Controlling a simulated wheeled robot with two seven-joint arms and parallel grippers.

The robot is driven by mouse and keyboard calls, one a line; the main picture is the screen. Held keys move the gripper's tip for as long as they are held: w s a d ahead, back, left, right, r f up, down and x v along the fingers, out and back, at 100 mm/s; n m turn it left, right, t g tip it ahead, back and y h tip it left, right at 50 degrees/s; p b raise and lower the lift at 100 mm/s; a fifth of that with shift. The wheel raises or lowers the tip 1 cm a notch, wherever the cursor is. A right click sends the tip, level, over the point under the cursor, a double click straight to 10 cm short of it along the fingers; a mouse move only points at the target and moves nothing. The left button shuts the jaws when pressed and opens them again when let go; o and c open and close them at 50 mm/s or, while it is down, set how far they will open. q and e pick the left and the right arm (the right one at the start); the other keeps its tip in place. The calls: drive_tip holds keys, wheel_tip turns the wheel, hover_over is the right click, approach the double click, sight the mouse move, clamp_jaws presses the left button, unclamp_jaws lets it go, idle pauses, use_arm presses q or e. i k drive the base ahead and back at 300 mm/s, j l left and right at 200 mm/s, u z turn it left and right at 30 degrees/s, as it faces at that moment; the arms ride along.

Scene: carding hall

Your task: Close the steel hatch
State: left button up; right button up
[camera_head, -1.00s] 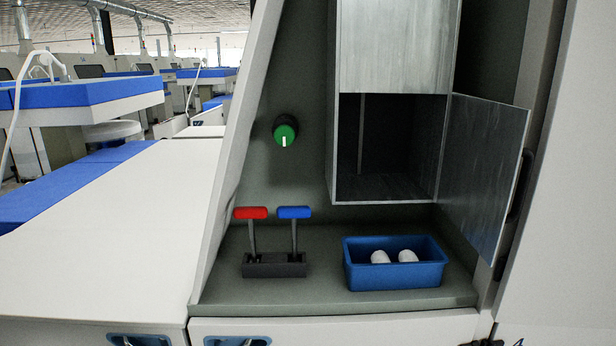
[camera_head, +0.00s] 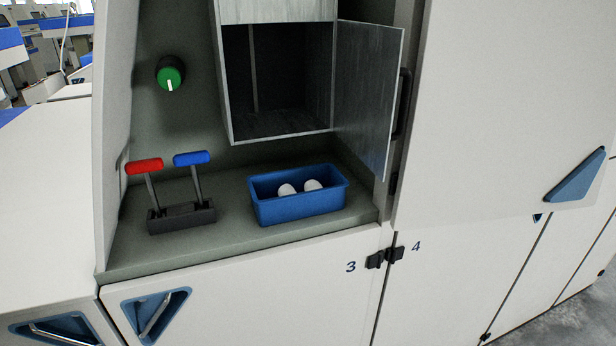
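The steel hatch (camera_head: 368,98) is a grey metal door hinged on the right side of a steel box (camera_head: 277,10). It stands open, swung out to the right, with a dark handle (camera_head: 402,102) at its outer edge. The dark inside of the box shows, and it looks empty. Neither of my grippers is in the head view.
A blue bin (camera_head: 300,208) with white rounded pieces (camera_head: 313,185) stands on the ledge below the box. Left of it are a red lever (camera_head: 145,166) and a blue lever (camera_head: 191,158). A green knob (camera_head: 169,77) is on the back wall. White cabinet panels (camera_head: 510,90) lie to the right.

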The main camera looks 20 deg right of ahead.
sight(368, 56)
drive_tip(key=l+u, duration=0.15)
drive_tip(key=l, duration=0.45)
drive_tip(key=l+u, duration=0.15)
drive_tip(key=l, duration=0.4)
drive_tip(key=k+l+u, duration=0.1)
drive_tip(key=l, duration=0.5)
drive_tip(key=k+l+u, duration=0.15)
drive_tip(key=l, duration=0.4)
drive_tip(key=i, duration=0.05)
